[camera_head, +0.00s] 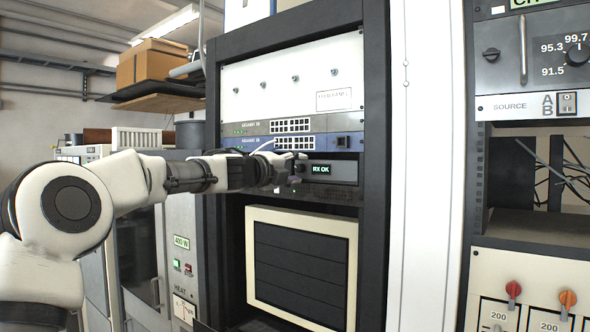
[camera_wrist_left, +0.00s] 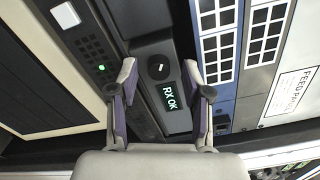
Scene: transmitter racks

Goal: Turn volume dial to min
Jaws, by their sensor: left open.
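A round dark dial (camera_wrist_left: 158,67) with a white pointer mark sits on a dark grey panel, beside a small screen reading "RX OK" (camera_wrist_left: 169,97). In the head view that screen (camera_head: 321,170) shows on the rack, while the dial is hidden or too small to make out behind my gripper. My left gripper (camera_head: 292,170) is in front of this panel. In the left wrist view its fingers (camera_wrist_left: 166,85) are open, one on each side of the dial and screen, with nothing between them held. I cannot tell if they touch the panel. My right gripper is not in view.
Blue switch panels (camera_head: 291,142) with ports are just above, and a cream framed vent panel (camera_head: 300,262) is below. A second rack at right has a knob (camera_head: 578,54) and red and orange levers (camera_head: 513,289). A white post (camera_head: 425,160) stands between the racks.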

